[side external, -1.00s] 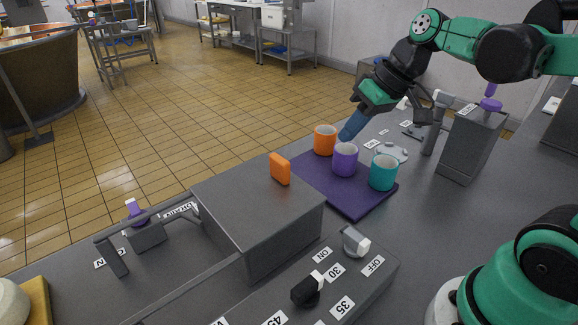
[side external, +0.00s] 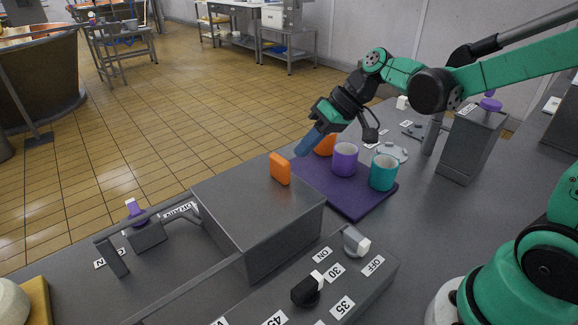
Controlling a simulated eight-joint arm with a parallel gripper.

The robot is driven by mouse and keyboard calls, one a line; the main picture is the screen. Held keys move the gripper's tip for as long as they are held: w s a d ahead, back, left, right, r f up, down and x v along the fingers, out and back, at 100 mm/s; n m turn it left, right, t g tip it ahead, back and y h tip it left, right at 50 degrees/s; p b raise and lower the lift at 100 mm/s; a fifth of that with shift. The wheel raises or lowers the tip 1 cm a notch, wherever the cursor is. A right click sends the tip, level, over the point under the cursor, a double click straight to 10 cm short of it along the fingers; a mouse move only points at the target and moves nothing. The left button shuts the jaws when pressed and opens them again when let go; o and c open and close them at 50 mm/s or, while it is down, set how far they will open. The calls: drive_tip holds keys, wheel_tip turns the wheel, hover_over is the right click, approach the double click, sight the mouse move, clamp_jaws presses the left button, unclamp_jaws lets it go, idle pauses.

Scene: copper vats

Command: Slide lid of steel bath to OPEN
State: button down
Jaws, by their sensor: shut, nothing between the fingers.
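The steel bath's grey box-shaped lid (side external: 245,205) sits in the lower middle of the side view. An upright orange handle (side external: 279,169) stands on its top near the far right edge. Long rails (side external: 180,292) run from it toward the lower left. My gripper (side external: 305,146) is shut and empty, its blue fingers pointing down and left. It hangs above and behind the orange handle, apart from it in the picture, in front of the orange mug. What lies under the lid is hidden.
A purple mat (side external: 355,207) holds an orange mug (side external: 326,144), partly covered by my gripper, a purple mug (side external: 345,159) and a teal mug (side external: 384,172). A dial panel (side external: 374,275) is in front. A grey tap block (side external: 470,145) stands at right.

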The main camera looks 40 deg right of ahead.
drive_tip(key=shift+a, duration=1.15)
drive_tip(key=shift+a, duration=0.1)
hover_over(241, 204)
drive_tip(key=a, duration=0.5)
drive_tip(key=shift+d, duration=0.25)
drive_tip(key=shift+d, duration=0.45)
drive_tip(key=d, duration=0.3)
drive_tip(key=shift+d, duration=0.35)
drive_tip(key=v, duration=0.9)
drive_tip(key=s+d+f+t+h, duration=0.1)
drive_tip(key=s+d+f+h, duration=0.1)
drive_tip(key=d, duration=0.3)
drive_tip(key=s+d+f+m+t+h, duration=0.1)
drive_tip(key=s+d+f+h, duration=0.2)
drive_tip(key=d+f, duration=0.1)
drive_tip(key=shift+d+t+h, duration=0.3)
drive_tip(key=shift+d+h, duration=0.1)
drive_tip(key=shift+d, duration=0.25)
